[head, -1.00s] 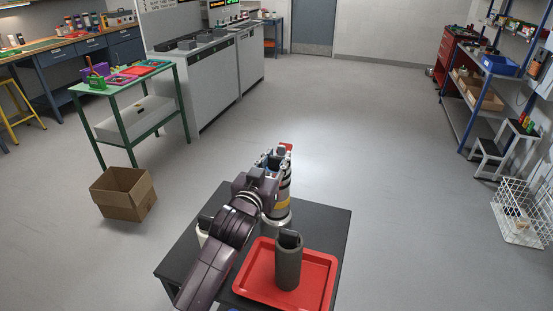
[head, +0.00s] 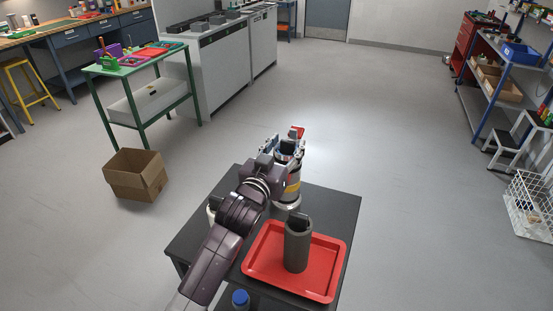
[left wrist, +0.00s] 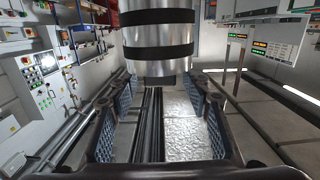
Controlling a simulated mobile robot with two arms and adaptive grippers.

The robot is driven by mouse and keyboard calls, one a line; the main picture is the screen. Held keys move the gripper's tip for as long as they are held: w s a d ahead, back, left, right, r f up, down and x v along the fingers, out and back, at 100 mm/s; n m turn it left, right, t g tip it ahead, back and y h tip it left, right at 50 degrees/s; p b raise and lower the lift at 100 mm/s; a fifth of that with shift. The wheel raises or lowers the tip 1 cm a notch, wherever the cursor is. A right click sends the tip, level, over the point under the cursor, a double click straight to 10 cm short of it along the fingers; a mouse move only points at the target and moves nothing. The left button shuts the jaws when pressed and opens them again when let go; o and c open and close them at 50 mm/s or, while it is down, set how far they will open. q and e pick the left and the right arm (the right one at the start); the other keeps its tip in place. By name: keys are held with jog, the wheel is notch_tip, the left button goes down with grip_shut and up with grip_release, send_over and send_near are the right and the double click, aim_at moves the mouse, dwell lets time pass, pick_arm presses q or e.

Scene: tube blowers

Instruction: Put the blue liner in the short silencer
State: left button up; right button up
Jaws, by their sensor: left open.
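A small blue-topped cylinder (head: 240,298) shows at the bottom edge of the head view, partly cut off; I cannot tell whether it is the blue liner. A dark grey hollow cylinder (head: 298,248) stands upright on the red tray (head: 325,287). A silver cylinder with a yellow band (head: 292,188) stands behind the tray; I cannot tell which one is the short silencer. My left gripper (head: 282,150) is open at the silver cylinder's upper part. In the left wrist view, a silver cylinder with black bands (left wrist: 158,42) shows ahead of the open fingers. My right gripper is out of view.
The black table (head: 335,205) carries the tray. A white object (head: 211,207) is mostly hidden behind my left arm. A cardboard box (head: 135,175) sits on the floor at left, near a green-framed table (head: 125,68). A wire basket (head: 530,205) stands at right. The floor between is clear.

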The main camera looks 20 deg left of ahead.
pick_arm(q)
jog(key=s, duration=1)
jog(key=shift+s+a+r+b, duration=0.2)
jog(key=shift+r+b, duration=0.1)
jog(key=shift+b, duration=0.15)
